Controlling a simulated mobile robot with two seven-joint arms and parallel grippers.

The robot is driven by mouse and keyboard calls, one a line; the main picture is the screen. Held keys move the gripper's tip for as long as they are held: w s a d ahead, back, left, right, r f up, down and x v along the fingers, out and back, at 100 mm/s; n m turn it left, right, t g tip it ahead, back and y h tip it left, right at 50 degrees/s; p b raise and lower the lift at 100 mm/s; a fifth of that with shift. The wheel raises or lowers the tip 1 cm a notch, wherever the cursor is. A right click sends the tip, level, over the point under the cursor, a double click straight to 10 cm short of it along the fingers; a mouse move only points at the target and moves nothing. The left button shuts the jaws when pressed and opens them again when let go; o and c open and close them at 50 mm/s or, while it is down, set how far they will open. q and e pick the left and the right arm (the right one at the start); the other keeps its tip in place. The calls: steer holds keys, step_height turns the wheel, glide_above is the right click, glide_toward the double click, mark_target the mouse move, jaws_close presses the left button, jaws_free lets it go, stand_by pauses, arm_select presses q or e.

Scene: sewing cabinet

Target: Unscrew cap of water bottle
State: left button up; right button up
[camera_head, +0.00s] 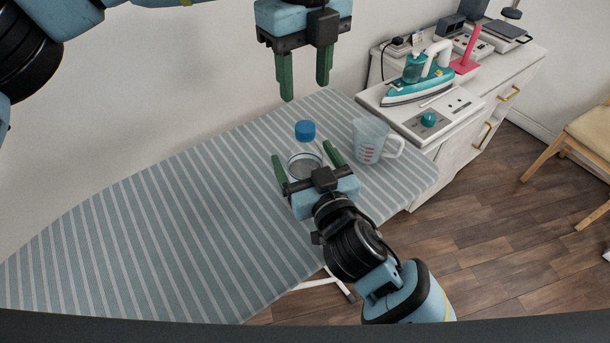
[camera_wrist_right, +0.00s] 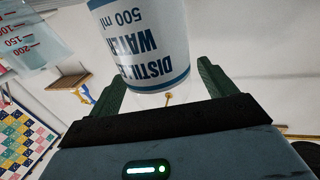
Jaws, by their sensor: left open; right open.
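The water bottle (camera_head: 305,152) stands upright on the ironing board, clear with a blue cap (camera_head: 305,130). In the right wrist view its label (camera_wrist_right: 146,45) reads distilled water, 500 ml; the cap is out of that view. My right gripper (camera_head: 304,158) is open, with its green fingers on either side of the bottle's body; I cannot tell whether they touch it. The right gripper also shows in the right wrist view (camera_wrist_right: 162,85). My left gripper (camera_head: 305,88) is open and empty, fingers pointing down, above the bottle and apart from the cap.
A clear measuring cup (camera_head: 371,140) stands just right of the bottle on the striped ironing board (camera_head: 150,240). A white cabinet (camera_head: 482,105) with several devices stands behind. The board's left part is clear.

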steer(key=shift+x, duration=1.25)
steer(key=shift+c, duration=0.2)
